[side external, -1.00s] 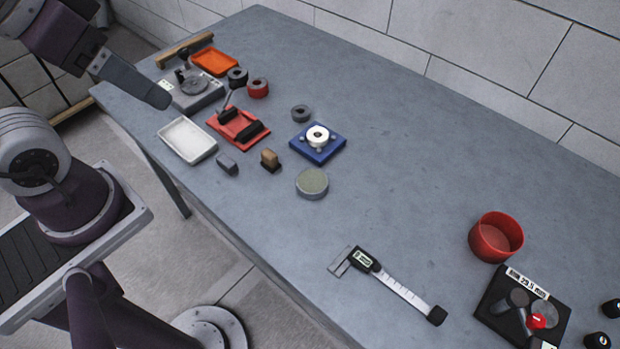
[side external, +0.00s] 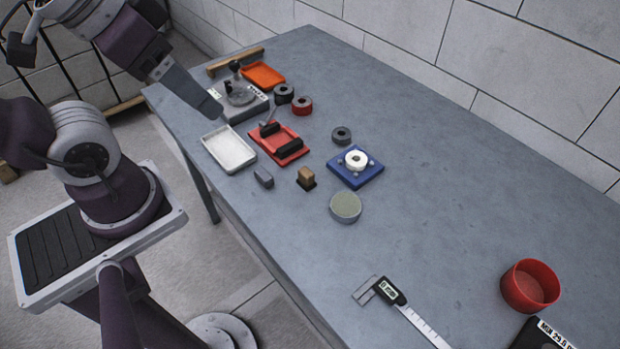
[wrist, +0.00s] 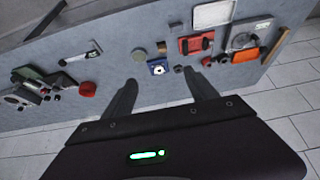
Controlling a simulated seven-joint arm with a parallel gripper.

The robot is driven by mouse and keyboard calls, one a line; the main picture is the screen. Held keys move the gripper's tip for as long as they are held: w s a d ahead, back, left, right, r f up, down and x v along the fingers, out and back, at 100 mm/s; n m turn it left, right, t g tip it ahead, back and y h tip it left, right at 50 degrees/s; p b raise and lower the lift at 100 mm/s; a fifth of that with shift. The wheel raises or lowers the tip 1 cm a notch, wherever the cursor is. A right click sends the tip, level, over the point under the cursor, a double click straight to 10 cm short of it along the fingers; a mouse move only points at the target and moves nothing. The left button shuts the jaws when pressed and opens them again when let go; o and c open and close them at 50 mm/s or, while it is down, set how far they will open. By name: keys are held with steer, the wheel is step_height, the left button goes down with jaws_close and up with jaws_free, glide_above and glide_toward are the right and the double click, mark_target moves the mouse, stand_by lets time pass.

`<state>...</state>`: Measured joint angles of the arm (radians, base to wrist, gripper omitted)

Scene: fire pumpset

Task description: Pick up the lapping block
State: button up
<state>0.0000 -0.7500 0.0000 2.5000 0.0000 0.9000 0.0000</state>
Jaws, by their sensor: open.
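No label marks the lapping block. A round disc with a grey-green top (side external: 345,207) and a small dark grey block (side external: 263,177) both lie on the bench, and I cannot tell for sure which it is. The disc also shows in the wrist view (wrist: 139,54), beyond the left fingertip. My gripper (wrist: 160,77) is open and empty, its two fingers spread high over the bench. In the side view a grey finger (side external: 192,90) hangs near the white tray, left of both pieces; the other finger is hidden there.
Close by are a brown block on a dark base (side external: 306,177), a blue plate with a white ring (side external: 343,178), a red tray (side external: 290,149) and a white tray (side external: 228,150). A caliper (side external: 390,293) and red cup (side external: 530,287) lie right.

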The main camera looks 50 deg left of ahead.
stand_by(0.4)
steer(key=c, duration=0.4)
steer(key=shift+c, duration=0.2)
steer(key=m+g, duration=0.5)
steer(key=m, duration=1.2)
glide_above(306, 171)
step_height(306, 171, down, 23)
steer(key=shift+w+a+f, duration=0.1)
steer(key=shift+a+f, duration=0.05)
steer(key=shift+f, duration=0.05)
steer(key=shift+m+g, duration=0.3)
steer(key=shift+m, duration=0.2)
steer(key=f, duration=0.8)
steer(key=shift+d+f, duration=0.1)
steer(key=shift+d, duration=0.1)
